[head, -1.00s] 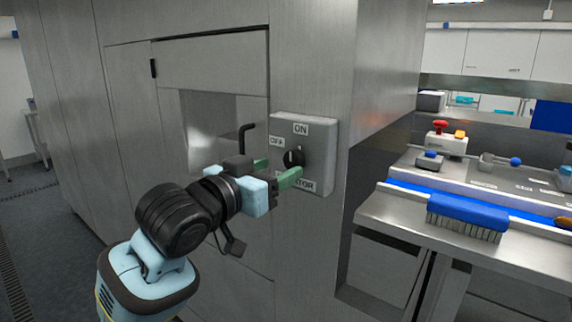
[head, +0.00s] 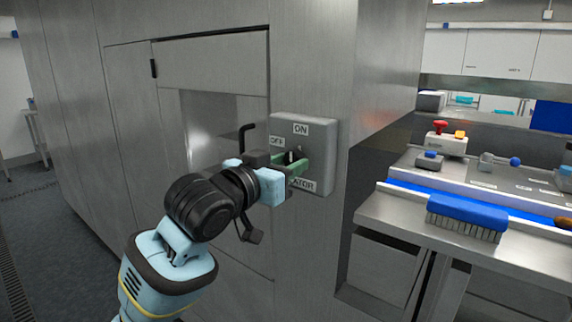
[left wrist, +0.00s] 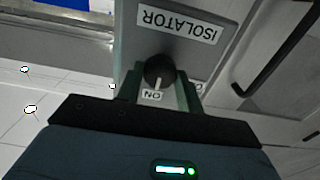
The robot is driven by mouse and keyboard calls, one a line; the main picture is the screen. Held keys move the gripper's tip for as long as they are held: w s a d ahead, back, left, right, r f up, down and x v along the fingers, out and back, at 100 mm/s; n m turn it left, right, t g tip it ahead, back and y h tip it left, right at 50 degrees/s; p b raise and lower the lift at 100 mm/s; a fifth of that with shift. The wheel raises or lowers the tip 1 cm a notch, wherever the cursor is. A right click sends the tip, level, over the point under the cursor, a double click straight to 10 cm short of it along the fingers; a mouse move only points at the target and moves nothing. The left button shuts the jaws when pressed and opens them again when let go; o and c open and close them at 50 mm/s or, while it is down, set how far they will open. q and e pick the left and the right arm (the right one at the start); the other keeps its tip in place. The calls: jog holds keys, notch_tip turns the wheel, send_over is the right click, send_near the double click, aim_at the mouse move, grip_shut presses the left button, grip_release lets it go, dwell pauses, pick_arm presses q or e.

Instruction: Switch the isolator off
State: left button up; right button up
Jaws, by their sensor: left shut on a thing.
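The isolator (head: 322,140) is a grey box on the steel cabinet wall, with ON at the top, OFF at the left and its name label along the bottom. Its dark round knob (left wrist: 159,70) shows in the left wrist view, where the box appears upside down. A white mark on the knob points toward the ON label (left wrist: 152,96). My left gripper (head: 294,162) is at the box front, its green fingers shut on the knob from both sides. In the head view the fingers hide part of the knob and the OFF label is partly visible (head: 277,141).
A black bent handle (head: 246,138) stands out from the cabinet door just left of my gripper. At the right, a steel bench (head: 400,213) carries a blue brush (head: 467,212) and a control box with a red button (head: 446,142).

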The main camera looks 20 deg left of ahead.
pick_arm(q)
jog(key=shift+n, duration=0.3)
jog(key=n, duration=0.9)
jog(key=shift+n, duration=2.2)
jog(key=o, duration=1)
